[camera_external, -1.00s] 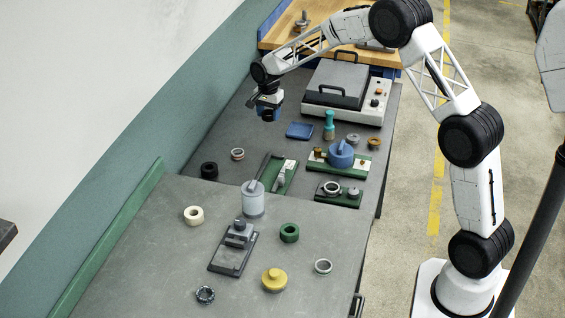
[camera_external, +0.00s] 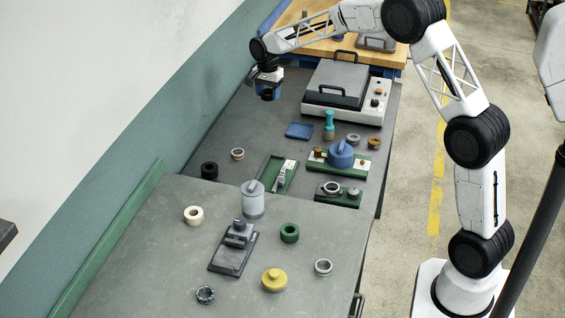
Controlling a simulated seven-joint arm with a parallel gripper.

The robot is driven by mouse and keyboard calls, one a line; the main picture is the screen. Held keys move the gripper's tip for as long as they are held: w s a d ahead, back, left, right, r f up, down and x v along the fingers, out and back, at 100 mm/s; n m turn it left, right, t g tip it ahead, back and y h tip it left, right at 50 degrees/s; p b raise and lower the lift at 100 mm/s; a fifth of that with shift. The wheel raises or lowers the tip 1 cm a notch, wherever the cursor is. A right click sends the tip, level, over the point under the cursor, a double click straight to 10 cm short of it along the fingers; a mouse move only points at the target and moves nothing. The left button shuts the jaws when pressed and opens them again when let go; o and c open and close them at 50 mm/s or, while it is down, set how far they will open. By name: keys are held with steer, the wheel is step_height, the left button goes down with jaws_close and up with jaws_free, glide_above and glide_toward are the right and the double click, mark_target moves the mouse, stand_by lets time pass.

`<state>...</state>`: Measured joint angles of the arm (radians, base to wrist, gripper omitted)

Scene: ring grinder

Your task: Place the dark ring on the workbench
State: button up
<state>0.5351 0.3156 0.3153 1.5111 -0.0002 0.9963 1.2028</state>
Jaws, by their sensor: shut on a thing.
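My gripper (camera_external: 267,88) is at the back left, above the far part of the grey workbench. It is shut on a dark ring (camera_external: 267,96), which shows small at the lower end of the jaws. The ring appears to be clear of the bench surface; its height is hard to judge. The grey workbench (camera_external: 225,140) runs below it. A wooden workbench (camera_external: 300,47) stands behind, at the top of the picture.
A black ring (camera_external: 209,170) and a small metal ring (camera_external: 238,154) lie left of centre. A blue tray (camera_external: 299,131) and a machine with a hinged lid (camera_external: 338,85) stand to the right of my gripper. Several fixtures and rings occupy the nearer bench. The bench below my gripper is clear.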

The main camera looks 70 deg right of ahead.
steer(key=s+a+r+n, duration=0.1)
steer(key=s+a+n, duration=0.25)
steer(key=a, duration=0.85)
steer(key=s+a+r+n, duration=0.15)
steer(key=s+a, duration=0.25)
steer(key=a, duration=0.8)
steer(key=s+a+r+n, duration=0.1)
steer(key=s+a+n, duration=0.25)
steer(key=a, duration=0.95)
steer(key=s+a+f+n, duration=0.1)
steer(key=s+a+n, duration=0.2)
steer(key=s+a, duration=0.5)
steer(key=s+a+f+n, duration=0.2)
steer(key=s+a, duration=0.3)
steer(key=s, duration=0.6)
steer(key=s+a+f+n, duration=0.1)
steer(key=s+a+n, duration=0.2)
steer(key=s+a, duration=0.5)
steer(key=shift+s+d+f, duration=0.2)
steer(key=shift+d+f, duration=0.05)
steer(key=shift+f, duration=0.6)
steer(key=shift+s+d+f, duration=0.2)
steer(key=shift+d+f, duration=0.05)
steer(key=shift+f, duration=0.55)
steer(key=shift+s+d+f, duration=0.2)
steer(key=shift+d+f, duration=0.05)
steer(key=shift+f, duration=0.6)
steer(key=shift+w, duration=0.1)
glide_above(288, 259)
steer(key=shift+f, duration=0.7)
